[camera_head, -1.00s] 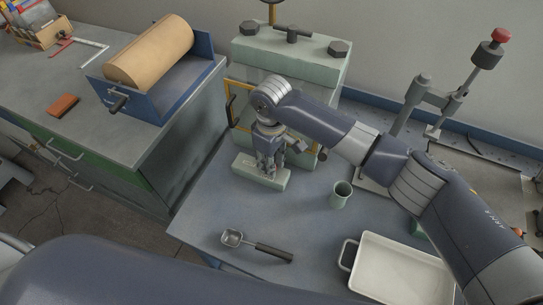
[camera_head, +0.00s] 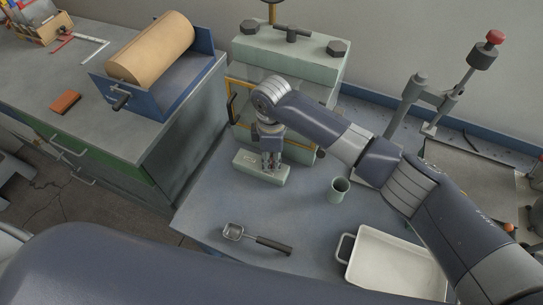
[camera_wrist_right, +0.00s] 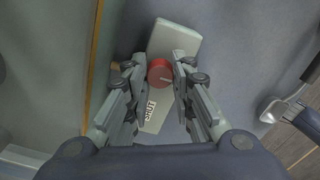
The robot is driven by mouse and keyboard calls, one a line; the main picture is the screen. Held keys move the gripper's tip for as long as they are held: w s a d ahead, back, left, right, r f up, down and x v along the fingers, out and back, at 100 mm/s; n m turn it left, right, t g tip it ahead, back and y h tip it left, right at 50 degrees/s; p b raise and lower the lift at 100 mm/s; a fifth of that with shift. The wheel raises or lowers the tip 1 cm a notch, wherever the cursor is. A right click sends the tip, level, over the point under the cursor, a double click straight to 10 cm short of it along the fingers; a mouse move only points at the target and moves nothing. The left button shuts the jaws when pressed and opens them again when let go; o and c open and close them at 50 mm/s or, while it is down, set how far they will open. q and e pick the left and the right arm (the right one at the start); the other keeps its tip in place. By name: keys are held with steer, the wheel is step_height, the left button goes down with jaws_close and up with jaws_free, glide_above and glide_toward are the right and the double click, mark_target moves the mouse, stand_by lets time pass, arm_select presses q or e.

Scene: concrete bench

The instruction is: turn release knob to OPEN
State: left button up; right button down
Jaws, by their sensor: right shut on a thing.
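The release knob (camera_wrist_right: 160,73) is a round red knob on a pale green block (camera_wrist_right: 176,38) in the right wrist view. A small light mark shows on the knob's top, toward its right side. A label on the block appears to read SHUT. In the head view the block (camera_head: 247,165) lies on the bench, and my gripper hides the knob. My right gripper (camera_wrist_right: 160,78) has a finger on each side of the knob and is shut on it. In the head view it (camera_head: 271,166) points down at the block. My left gripper is out of view.
A green press-like machine (camera_head: 290,62) stands behind my right gripper. A green cup (camera_head: 339,189), a scoop (camera_head: 262,240) and a white tray (camera_head: 396,262) are on the bench (camera_head: 215,215). A lever stand (camera_head: 412,95) is at the right.

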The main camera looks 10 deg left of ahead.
mark_target(271, 162)
stand_by(0.4)
steer(key=c, duration=1.3)
jaws_free()
steer(key=shift+c, duration=0.2)
step_height(271, 162, up, 12)
